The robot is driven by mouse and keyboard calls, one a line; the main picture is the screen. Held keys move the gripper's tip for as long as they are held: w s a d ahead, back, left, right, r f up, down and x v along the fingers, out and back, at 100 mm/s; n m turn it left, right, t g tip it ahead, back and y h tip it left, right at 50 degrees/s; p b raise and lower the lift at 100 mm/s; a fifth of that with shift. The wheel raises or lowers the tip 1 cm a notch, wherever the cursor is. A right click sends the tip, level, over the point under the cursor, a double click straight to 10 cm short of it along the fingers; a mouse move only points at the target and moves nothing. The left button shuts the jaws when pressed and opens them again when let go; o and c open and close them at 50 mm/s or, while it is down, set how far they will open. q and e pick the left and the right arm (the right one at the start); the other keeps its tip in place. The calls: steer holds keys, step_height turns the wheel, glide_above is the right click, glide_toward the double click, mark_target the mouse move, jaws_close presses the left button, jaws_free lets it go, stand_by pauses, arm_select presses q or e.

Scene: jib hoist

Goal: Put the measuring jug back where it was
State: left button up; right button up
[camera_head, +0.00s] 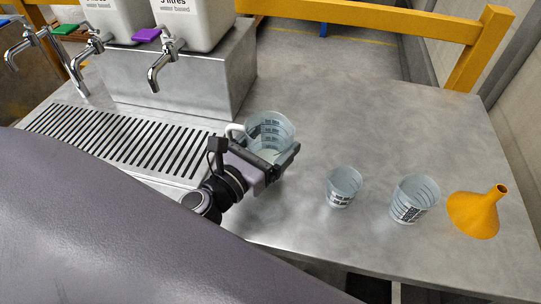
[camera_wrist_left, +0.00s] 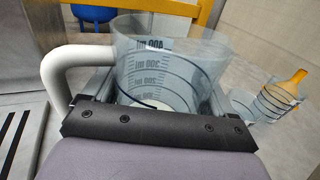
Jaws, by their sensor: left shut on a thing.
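The measuring jug (camera_head: 270,128) is clear, with graduation marks and a white handle. It is upright over the bench, right of the slotted drain grate. My left gripper (camera_head: 272,160) is shut on the jug, its fingers on either side of the body. In the left wrist view the jug (camera_wrist_left: 165,65) fills the middle, with its handle (camera_wrist_left: 62,75) to the left and marks up to 400 ml. A little pale liquid seems to lie at its bottom. I cannot tell whether its base touches the bench. My right gripper is not in view.
Two clear graduated cups, a smaller one (camera_head: 343,187) and a larger one (camera_head: 414,199), stand to the right, beside an orange funnel (camera_head: 476,212). White containers (camera_head: 195,22) with metal taps (camera_head: 160,72) stand on a steel block (camera_head: 190,80) behind the grate (camera_head: 115,135). The bench (camera_head: 370,120) is clear behind the cups.

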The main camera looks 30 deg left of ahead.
arm_select(q)
steer(key=shift+f+b, duration=0.5)
steer(key=shift+f, duration=1)
steer(key=shift+f, duration=0.15)
steer(key=o, duration=1.1)
